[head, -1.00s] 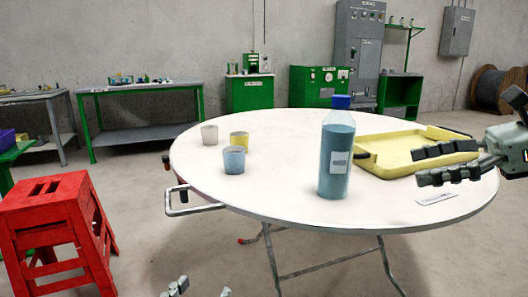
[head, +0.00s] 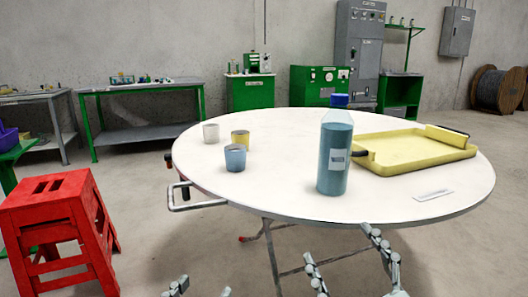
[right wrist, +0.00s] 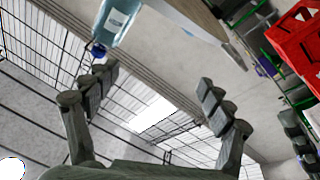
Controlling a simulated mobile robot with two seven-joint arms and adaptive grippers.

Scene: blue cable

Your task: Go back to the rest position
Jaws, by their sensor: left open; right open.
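My left gripper (head: 200,289) shows only by its fingertips at the bottom edge of the head view, left of centre. They are apart, with nothing seen between them. My right gripper (head: 343,248) is below the near edge of the round white table (head: 280,190) in the head view, its fingers spread and empty. In the right wrist view its two fingers (right wrist: 155,90) stand wide apart with nothing between them. Beyond them, the blue bottle (right wrist: 117,22) and the table's edge appear at the top.
On the table stand the blue bottle (head: 335,155), a yellow tray (head: 415,150), and white (head: 211,134), yellow (head: 240,141) and blue (head: 235,158) cups. A metal handle (head: 195,205) sticks out at the table's left. A red step stool (head: 60,225) stands at the left.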

